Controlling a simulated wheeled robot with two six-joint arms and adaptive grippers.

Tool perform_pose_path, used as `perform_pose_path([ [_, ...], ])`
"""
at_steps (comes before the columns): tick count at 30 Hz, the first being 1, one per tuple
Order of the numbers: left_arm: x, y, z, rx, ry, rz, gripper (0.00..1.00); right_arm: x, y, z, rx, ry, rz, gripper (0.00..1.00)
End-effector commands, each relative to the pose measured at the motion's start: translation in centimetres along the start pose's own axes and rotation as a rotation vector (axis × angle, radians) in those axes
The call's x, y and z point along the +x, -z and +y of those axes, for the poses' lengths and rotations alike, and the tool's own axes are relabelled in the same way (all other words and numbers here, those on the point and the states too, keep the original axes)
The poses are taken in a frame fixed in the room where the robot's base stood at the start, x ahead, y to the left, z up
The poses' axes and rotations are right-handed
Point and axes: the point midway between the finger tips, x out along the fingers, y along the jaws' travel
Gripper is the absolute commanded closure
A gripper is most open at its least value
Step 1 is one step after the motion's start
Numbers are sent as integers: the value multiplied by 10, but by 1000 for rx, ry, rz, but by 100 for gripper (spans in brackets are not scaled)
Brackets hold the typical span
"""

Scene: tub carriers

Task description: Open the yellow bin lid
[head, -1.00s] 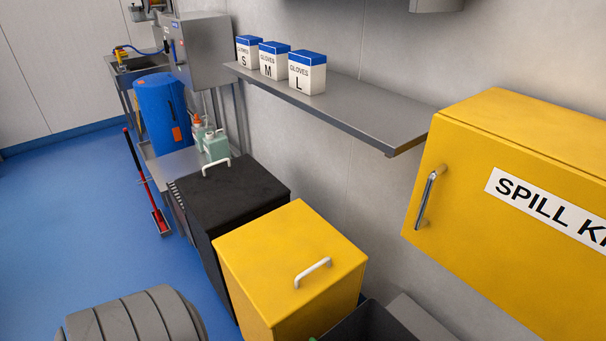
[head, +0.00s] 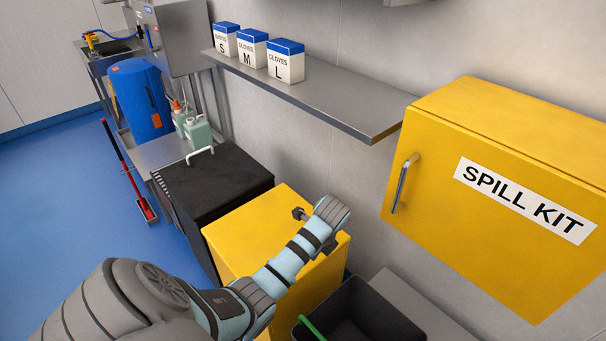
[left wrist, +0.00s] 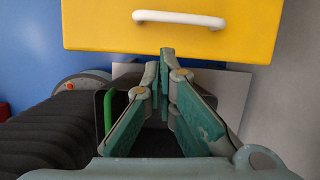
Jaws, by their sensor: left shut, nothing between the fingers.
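The yellow bin (head: 245,228) stands below the wall shelf, with its flat lid shut. My left arm reaches across the lid in the head view and hides the white handle and my fingers there. In the left wrist view the yellow lid (left wrist: 110,34) fills the top, with the white bar handle (left wrist: 180,19) across it. My left gripper (left wrist: 166,62) is shut and empty. Its fingertips overlap the lid's near edge in that picture, below the handle and apart from it. My right gripper is not in view.
A black lidded bin (head: 212,187) stands left of the yellow bin. An open dark tub (head: 375,320) with a green handle (head: 311,327) lies to its right. The yellow spill kit cabinet (head: 500,205) and grey shelf (head: 310,96) jut from the wall.

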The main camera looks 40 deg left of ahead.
Motion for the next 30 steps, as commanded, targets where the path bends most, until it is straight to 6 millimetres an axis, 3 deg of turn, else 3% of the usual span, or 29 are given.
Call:
perform_pose_path([
  [5,5,-8,-10,99,-25,-3,100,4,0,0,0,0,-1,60],
  [19,88,-7,-8,97,-21,-3,100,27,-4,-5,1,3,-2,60],
  [30,96,-8,-8,96,-18,-3,100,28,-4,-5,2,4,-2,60],
])
